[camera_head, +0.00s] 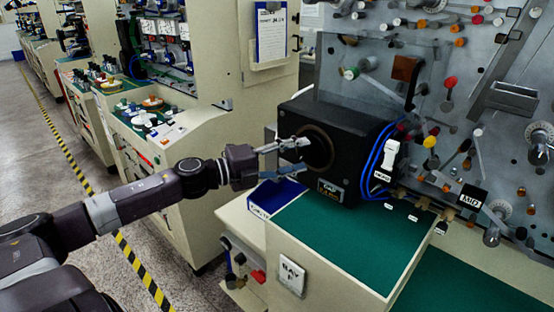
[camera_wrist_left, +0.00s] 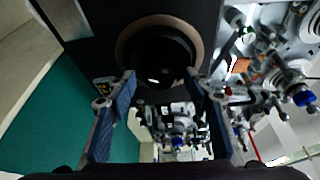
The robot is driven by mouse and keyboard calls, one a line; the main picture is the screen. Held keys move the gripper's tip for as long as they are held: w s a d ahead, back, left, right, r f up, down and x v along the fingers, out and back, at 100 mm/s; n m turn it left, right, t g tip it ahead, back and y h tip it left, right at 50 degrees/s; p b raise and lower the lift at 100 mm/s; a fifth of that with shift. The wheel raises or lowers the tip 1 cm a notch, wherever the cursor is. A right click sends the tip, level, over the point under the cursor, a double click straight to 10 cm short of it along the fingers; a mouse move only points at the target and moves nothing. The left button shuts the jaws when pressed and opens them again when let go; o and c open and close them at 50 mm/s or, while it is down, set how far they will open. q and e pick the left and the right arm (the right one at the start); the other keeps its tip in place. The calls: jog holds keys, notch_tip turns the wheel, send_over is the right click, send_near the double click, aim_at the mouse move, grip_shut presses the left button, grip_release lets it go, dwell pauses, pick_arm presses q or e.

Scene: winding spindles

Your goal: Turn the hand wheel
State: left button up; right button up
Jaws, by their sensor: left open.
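A black box-shaped unit (camera_head: 353,128) stands at the back of the green-topped bench. On its left face is a round dark part with a brown rim, which looks like the hand wheel (camera_head: 322,150). My left gripper (camera_head: 306,157) is open in front of this face, with its fingertips close to the wheel. In the left wrist view the wheel (camera_wrist_left: 123,47) is at the top centre, and the open fingers of my left gripper (camera_wrist_left: 160,82) point at its lower edge, one on each side. Nothing is between the fingers. Whether they touch the rim cannot be told. My right gripper is not in view.
A blue bin (camera_head: 267,200) sits just below my left gripper. Blue cables (camera_head: 376,160) run down the unit's right side. The green bench top (camera_head: 345,240) in front is clear. A grey panel (camera_head: 470,120) with many spindles rises at the right.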

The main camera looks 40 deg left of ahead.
pick_arm(q)
jog(key=shift+v, duration=0.8)
jog(key=v, duration=1)
jog(key=shift+f, duration=0.1)
